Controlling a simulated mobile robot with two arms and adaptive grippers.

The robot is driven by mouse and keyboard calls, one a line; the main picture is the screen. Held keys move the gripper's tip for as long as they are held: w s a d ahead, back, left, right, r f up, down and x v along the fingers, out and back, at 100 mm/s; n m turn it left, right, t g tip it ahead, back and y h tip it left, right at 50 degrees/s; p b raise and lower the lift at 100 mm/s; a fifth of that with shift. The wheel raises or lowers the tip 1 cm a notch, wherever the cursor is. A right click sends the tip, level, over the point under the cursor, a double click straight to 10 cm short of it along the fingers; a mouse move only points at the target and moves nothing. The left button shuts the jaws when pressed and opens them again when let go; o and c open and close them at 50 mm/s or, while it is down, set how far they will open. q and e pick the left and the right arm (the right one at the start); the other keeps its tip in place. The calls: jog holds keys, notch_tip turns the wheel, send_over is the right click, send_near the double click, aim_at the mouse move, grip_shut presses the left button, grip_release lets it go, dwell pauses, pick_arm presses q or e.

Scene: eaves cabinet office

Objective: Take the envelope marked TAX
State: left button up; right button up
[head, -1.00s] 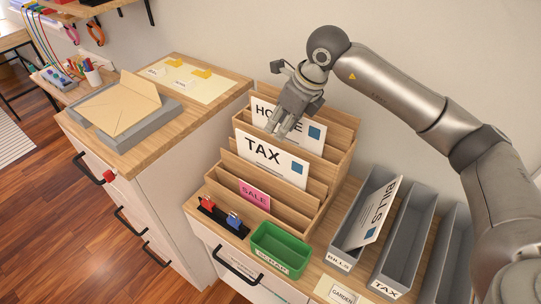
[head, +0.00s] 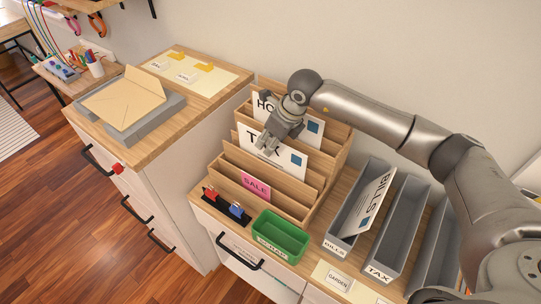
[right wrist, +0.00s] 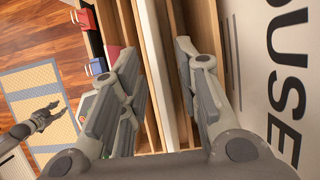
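The TAX envelope (head: 291,160), white with a blue square, stands in a middle slot of the stepped wooden sorter (head: 328,190). My right gripper (head: 267,148) is at its top edge and hides part of its lettering in the head view. In the right wrist view, my right gripper's fingers (right wrist: 160,92) are apart, with a white envelope edge (right wrist: 163,75) between them, not visibly pinched. The HOUSE envelope (head: 314,128) stands behind and shows large at the right wrist view's right side (right wrist: 268,80). My left gripper (right wrist: 55,108) appears open, far off in that view.
A pink SALE card (head: 256,187) stands in the front slot. A green SCRAP tray (head: 280,238) and clips (head: 238,211) sit in front. Grey BILLS (head: 345,228) and TAX bins (head: 392,240) stand right. A brown envelope (head: 125,102) lies on a grey tray left.

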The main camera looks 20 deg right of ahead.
grip_shut()
jog(key=shift+r, duration=0.1)
